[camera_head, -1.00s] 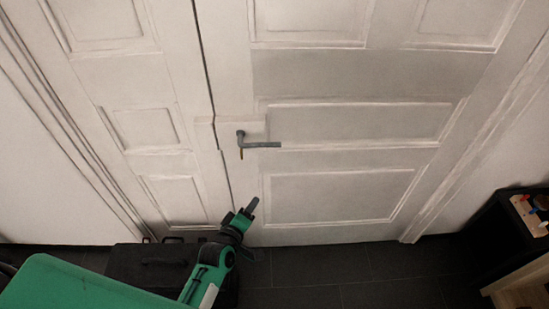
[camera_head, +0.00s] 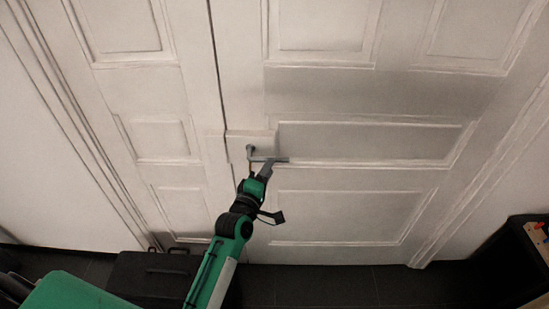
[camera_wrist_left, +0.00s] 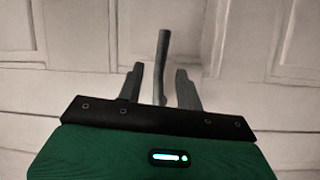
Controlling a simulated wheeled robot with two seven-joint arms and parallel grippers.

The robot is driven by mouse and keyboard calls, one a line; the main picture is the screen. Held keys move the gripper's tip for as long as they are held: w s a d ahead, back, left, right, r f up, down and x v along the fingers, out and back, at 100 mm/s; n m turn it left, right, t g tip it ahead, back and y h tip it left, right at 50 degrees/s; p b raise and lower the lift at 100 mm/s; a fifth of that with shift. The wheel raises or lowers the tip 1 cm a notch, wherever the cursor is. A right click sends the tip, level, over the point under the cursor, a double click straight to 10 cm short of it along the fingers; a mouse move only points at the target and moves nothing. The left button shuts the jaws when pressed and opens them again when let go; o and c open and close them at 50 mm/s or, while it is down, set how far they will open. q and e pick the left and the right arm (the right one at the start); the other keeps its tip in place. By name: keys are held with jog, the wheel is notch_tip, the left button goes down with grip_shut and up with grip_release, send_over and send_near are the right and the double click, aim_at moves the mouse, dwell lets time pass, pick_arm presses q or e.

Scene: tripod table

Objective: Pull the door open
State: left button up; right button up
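The white panelled door (camera_head: 350,205) stands shut in its frame, with a narrow dark gap along its left edge. Its grey lever handle (camera_head: 252,152) points right from a pale lock plate. My left gripper (camera_head: 266,168) is at the handle, just below and in front of the lever in the head view. In the left wrist view the gripper (camera_wrist_left: 160,88) is open, with its two fingers apart and the handle's grey bar (camera_wrist_left: 161,60) showing between them. I cannot tell whether either finger touches it. My right gripper is in neither view.
A narrower white panelled leaf (camera_head: 160,138) is left of the door. A black case (camera_head: 150,275) lies on the dark tile floor below it. A dark box with coloured items (camera_head: 540,235) stands at the far right. The floor before the door (camera_head: 330,285) is clear.

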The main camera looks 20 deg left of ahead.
pick_arm(q)
jog(key=shift+w+d+r, duration=0.1)
jog(key=shift+w+d, duration=0.05)
jog(key=shift+w, duration=1.1)
jog(key=shift+w+d, duration=0.1)
jog(key=shift+w, duration=1.15)
grip_shut()
